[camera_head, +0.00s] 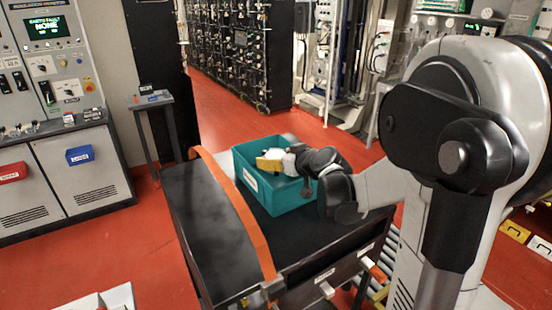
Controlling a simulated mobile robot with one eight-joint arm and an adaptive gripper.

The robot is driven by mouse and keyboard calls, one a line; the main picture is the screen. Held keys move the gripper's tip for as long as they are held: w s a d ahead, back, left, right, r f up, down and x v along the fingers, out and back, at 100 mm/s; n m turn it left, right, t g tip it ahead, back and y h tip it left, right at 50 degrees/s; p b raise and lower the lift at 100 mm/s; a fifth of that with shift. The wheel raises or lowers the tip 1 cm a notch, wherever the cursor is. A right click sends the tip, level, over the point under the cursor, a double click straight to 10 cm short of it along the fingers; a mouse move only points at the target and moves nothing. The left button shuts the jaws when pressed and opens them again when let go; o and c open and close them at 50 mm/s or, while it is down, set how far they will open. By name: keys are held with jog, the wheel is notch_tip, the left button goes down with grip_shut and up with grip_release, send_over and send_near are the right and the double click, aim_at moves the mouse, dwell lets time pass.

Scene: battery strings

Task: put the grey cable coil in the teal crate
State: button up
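The teal crate (283,204) stands on the black-topped cart, open at the top, with a white label on its left wall. My arm reaches in from the right. My black gripper (304,172) is over the right part of the crate, and a dark finger shows low against the crate's inside. Its fingertips are partly hidden by the wrist, so I cannot see whether it is open or shut. A yellow thing (270,160) and a white piece lie in the crate beside the gripper. I cannot make out the grey cable coil for certain.
The black cart top (200,220) is bare left of the crate, crossed by a raised orange bar (235,212). A small side table (150,101) and grey control cabinets (85,168) with red and blue bins stand left. Black battery racks (235,50) stand behind. Red floor is open between.

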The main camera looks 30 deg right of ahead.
jog(key=shift+f, duration=0.3)
jog(key=o, duration=1.4)
jog(key=shift+r, duration=0.1)
